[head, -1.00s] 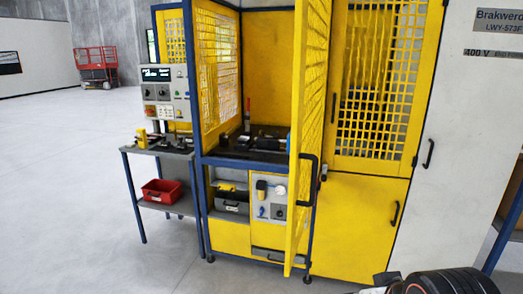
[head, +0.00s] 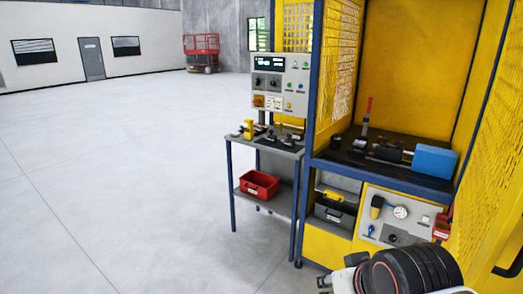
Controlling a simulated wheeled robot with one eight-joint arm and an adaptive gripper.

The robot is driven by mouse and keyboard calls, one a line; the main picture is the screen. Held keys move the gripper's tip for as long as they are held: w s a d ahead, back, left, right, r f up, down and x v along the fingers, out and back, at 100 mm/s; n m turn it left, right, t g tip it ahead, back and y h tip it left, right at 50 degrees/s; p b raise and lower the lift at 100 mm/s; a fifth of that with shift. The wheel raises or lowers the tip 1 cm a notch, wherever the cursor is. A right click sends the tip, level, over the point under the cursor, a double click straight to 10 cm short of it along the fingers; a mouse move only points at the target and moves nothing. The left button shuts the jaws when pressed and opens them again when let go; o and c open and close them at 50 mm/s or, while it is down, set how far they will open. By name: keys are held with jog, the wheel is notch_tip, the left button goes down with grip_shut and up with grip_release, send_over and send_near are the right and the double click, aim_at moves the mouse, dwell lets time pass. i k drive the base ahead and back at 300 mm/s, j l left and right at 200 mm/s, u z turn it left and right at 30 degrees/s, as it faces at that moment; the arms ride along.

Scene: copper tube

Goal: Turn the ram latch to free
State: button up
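The press bench (head: 338,166) stands inside the yellow cage, its front open to me. On it a dark cylindrical ram unit (head: 388,152) lies across, with a blue block (head: 434,161) at its right end. A red-handled lever (head: 368,108) stands upright at the back left of the bench. I cannot tell which small part is the ram latch, or its position. Part of my arm (head: 410,272) fills the lower right corner; my gripper's fingers do not show.
The yellow mesh door (head: 495,205) stands open at the right edge. Below the bench is a grey panel (head: 412,222) with a gauge. A side table (head: 275,149) with a control box (head: 281,83) and red bin (head: 259,184) stands left. The floor at left is clear.

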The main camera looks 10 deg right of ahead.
aim_at(398, 145)
jog(key=i+j+z, duration=0.1)
jog(key=i+z, duration=0.15)
jog(key=i, duration=0.15)
jog(key=i+j+z, duration=0.25)
jog(key=i, duration=0.2)
jog(key=i+l+z, duration=0.1)
jog(key=i+z, duration=0.2)
jog(key=i, duration=1)
